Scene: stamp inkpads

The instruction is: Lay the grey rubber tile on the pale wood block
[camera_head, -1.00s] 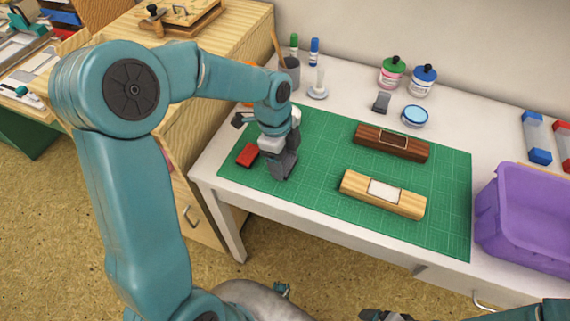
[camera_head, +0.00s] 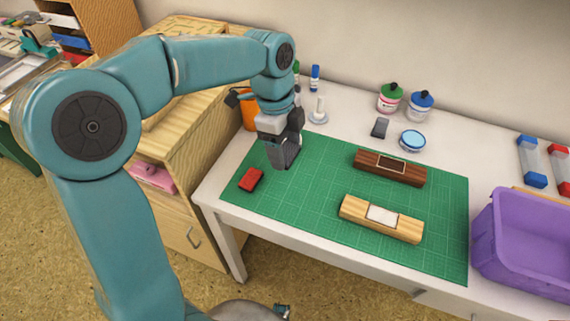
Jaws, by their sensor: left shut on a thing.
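The pale wood block (camera_head: 352,207) lies on the green cutting mat (camera_head: 320,220) at the front, with a whitish rectangular patch on its top. My left gripper (camera_head: 284,158) points down above the mat's left part, left of and behind the pale block. It is shut on a dark grey piece, which I take to be the grey rubber tile; it is hard to tell apart from the dark fingers. My right gripper is out of view.
A dark wood block (camera_head: 412,174) lies behind the pale one. A red piece (camera_head: 251,179) lies on the mat's left. A small grey object (camera_head: 380,128), blue-lidded dish (camera_head: 412,140) and ink jars (camera_head: 390,98) stand behind. A purple bin (camera_head: 525,240) is at right.

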